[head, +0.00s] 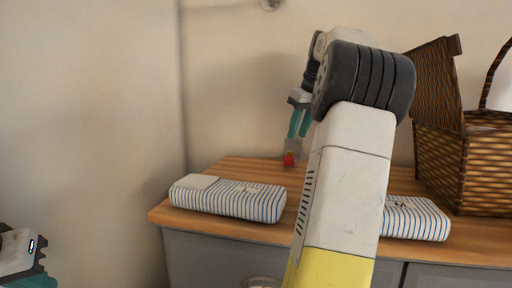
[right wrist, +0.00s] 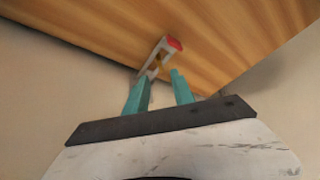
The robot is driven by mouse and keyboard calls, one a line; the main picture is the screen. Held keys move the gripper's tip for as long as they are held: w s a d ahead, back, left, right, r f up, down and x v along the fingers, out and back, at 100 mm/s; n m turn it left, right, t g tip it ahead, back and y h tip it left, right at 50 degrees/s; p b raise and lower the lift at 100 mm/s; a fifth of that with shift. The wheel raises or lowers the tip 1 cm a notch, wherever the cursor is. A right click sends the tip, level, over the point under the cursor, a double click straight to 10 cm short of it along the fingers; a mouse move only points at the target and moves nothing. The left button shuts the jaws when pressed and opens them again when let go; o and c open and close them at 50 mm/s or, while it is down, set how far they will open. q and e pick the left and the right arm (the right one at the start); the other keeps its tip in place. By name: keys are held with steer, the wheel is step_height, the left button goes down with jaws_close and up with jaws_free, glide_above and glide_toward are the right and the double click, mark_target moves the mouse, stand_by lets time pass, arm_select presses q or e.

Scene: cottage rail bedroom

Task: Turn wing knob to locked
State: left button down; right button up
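A small grey-white fixture (head: 293,146) with a red patch stands at the back of the wooden top, near the wall. In the right wrist view, the fixture (right wrist: 150,70) looks like a narrow frame with a red end, and a small yellowish piece (right wrist: 157,62), possibly the wing knob, shows inside it. Its lock setting cannot be read. My right gripper (head: 299,123) points down just above the fixture. Its teal fingers (right wrist: 160,84) are apart with nothing visibly held between them. My left gripper is partly in view at the lower left (head: 35,279); its fingertips are cut off.
The wooden cabinet top (head: 240,168) carries a striped folded cloth (head: 228,198) at left, another striped cloth (head: 416,218) behind my right arm, and a wicker basket (head: 475,165) at right. The wall (head: 230,90) is close behind the fixture.

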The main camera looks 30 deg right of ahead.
steer(key=x, duration=0.7)
steer(key=shift+f, duration=0.1)
jaws_close()
